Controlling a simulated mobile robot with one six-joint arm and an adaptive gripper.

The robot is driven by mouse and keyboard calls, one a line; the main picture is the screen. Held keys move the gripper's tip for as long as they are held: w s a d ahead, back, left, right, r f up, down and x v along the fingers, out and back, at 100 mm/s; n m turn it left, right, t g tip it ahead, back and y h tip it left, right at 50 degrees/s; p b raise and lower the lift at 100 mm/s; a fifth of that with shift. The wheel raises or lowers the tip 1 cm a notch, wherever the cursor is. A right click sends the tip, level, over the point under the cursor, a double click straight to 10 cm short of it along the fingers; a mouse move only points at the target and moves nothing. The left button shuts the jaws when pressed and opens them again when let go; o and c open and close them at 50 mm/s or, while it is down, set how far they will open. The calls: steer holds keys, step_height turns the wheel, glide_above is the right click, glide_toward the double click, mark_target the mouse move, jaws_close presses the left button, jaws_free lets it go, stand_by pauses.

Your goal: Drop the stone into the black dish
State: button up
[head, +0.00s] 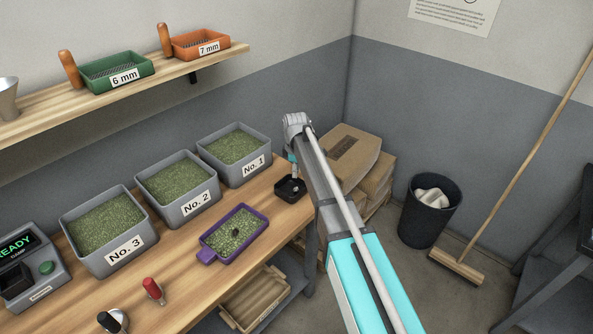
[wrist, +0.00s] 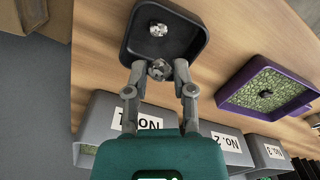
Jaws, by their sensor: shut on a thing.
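The black dish (head: 291,190) stands on the wooden bench near its right end, just beyond the No. 1 bin. In the wrist view the black dish (wrist: 191,52) fills the top middle, with a small greyish lump (wrist: 157,29) inside it. My gripper (wrist: 158,70) is shut on a grey stone (wrist: 159,69), held at the dish's near edge as seen from the wrist. In the head view my gripper (head: 293,174) points down above the dish; the stone is too small to make out there. The exact height of the stone over the dish cannot be told.
A purple sieve tray (head: 206,256) of green beans with a dark lump (head: 235,232) lies left of the dish. Grey bins No. 1 (head: 236,170), No. 2 (head: 185,211) and No. 3 (head: 123,259) line the wall. Cardboard boxes (head: 352,152) stand beyond the bench end.

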steer(key=shift+f+b, duration=2.35)
steer(key=shift+f, duration=0.2)
steer(key=o, duration=0.9)
steer(key=shift+c, duration=0.2)
steer(key=shift+d, duration=0.1)
steer(key=s+d+m, duration=1.6)
steer(key=s+d, duration=0.7)
steer(key=s, duration=0.2)
steer(key=shift+s, duration=0.4)
